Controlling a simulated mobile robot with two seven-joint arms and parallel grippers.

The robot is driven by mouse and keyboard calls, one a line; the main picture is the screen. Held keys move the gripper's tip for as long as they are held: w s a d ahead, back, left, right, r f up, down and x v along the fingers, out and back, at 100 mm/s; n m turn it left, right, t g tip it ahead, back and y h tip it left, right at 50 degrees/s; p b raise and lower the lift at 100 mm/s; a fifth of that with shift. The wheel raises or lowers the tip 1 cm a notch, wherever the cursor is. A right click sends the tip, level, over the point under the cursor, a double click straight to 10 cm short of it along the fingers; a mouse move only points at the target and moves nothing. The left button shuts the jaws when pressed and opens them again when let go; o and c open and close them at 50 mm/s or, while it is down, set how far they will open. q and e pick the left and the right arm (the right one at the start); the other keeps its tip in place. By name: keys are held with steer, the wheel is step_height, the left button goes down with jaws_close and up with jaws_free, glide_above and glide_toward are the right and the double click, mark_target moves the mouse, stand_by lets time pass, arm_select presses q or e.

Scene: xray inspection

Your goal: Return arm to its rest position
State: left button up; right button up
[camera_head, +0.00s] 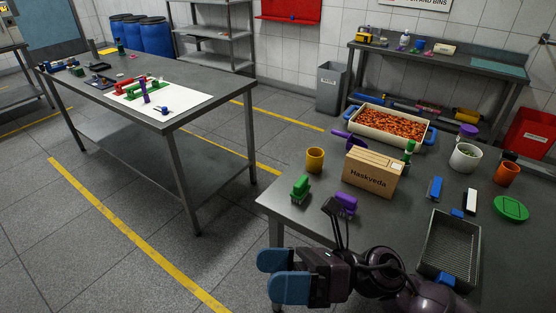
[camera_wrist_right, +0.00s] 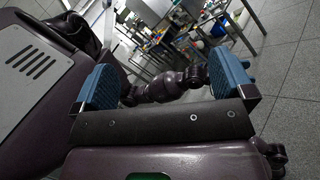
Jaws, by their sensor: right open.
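My right gripper (camera_head: 272,276) shows at the bottom of the head view, in front of the near edge of the right-hand table. Its two blue finger pads are apart with nothing between them. In the right wrist view the same gripper (camera_wrist_right: 172,85) shows its blue pads spread wide and empty. A dark purple arm link of mine lies beyond and between them in that view. My left gripper is in neither view as far as I can tell.
Another table (camera_head: 215,84) stands left. Open floor (camera_head: 130,220) lies between.

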steer(key=w+d+f+m+t+h, duration=0.5)
steer(key=d+m+t, duration=0.4)
steer(key=m, duration=0.7)
steer(key=w+d+f+m+t+h, duration=0.45)
steer(key=d+m+t+h, duration=0.2)
steer(key=m+t, duration=0.7)
steer(key=s+d+f+m+g+h, duration=0.4)
steer(key=s+d+f+m, duration=0.1)
steer(key=f+m, duration=0.3)
steer(key=s+d+f+m+g+h, duration=0.4)
steer(key=s+d+f+m+h, duration=0.1)
steer(key=f, duration=0.6)
steer(key=s+d+m, duration=0.1)
steer(key=d+m, duration=0.1)
steer(key=m, duration=0.1)
steer(key=shift+s+f+g, duration=0.2)
steer(key=shift+g, duration=0.15)
steer(key=shift+d+m, duration=0.1)
steer(key=shift+m, duration=0.15)
